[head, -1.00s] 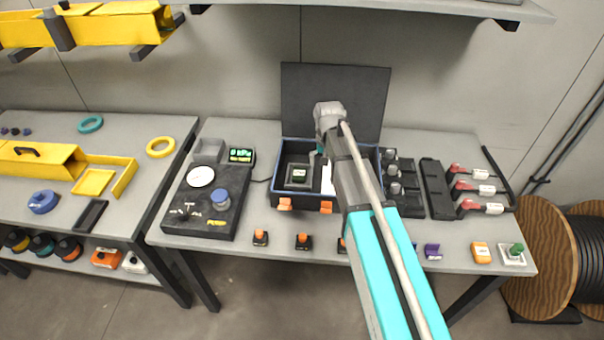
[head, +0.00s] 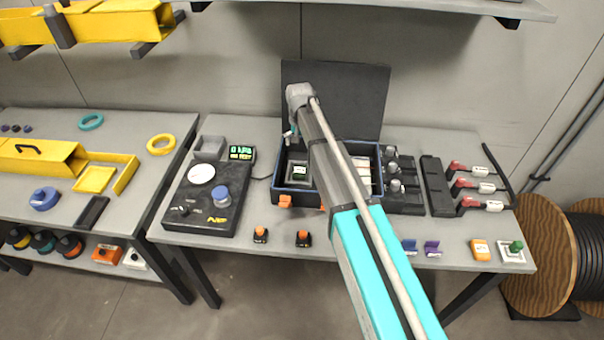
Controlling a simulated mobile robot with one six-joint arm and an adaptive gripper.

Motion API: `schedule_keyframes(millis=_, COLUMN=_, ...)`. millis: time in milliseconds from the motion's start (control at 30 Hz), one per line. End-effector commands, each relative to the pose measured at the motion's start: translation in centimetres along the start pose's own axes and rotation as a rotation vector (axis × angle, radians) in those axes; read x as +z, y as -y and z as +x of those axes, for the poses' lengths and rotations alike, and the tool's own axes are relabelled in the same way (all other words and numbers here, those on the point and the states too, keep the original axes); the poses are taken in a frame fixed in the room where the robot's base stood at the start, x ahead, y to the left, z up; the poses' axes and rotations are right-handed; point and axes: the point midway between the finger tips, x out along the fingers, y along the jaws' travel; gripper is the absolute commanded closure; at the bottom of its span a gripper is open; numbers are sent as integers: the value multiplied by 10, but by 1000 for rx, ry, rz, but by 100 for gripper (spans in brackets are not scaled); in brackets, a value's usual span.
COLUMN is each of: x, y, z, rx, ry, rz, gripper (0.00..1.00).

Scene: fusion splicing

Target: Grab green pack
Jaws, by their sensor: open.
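My gripper (head: 290,134) is small and partly hidden by my arm. It is empty and open above the case's back left corner, apart from the block. Another green piece (head: 516,246) stands on a white base at the table's right front corner.
The case's black lid (head: 345,95) stands upright behind it. A dark device (head: 205,198) lies left of the case. Black fixtures (head: 402,185) and red-and-white tools (head: 484,187) are on the right. Small orange-topped pieces (head: 260,235) line the front edge.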

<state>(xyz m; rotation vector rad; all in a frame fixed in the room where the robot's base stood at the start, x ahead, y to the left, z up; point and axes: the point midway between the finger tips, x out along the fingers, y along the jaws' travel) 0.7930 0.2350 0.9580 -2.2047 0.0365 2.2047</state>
Motion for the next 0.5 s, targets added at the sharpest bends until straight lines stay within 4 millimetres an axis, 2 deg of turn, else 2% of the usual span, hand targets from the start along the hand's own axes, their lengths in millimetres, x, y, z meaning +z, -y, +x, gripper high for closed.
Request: schedule_keyframes(millis=500, x=0, y=-1, z=43, rx=0, ry=0, rz=1, gripper=0)
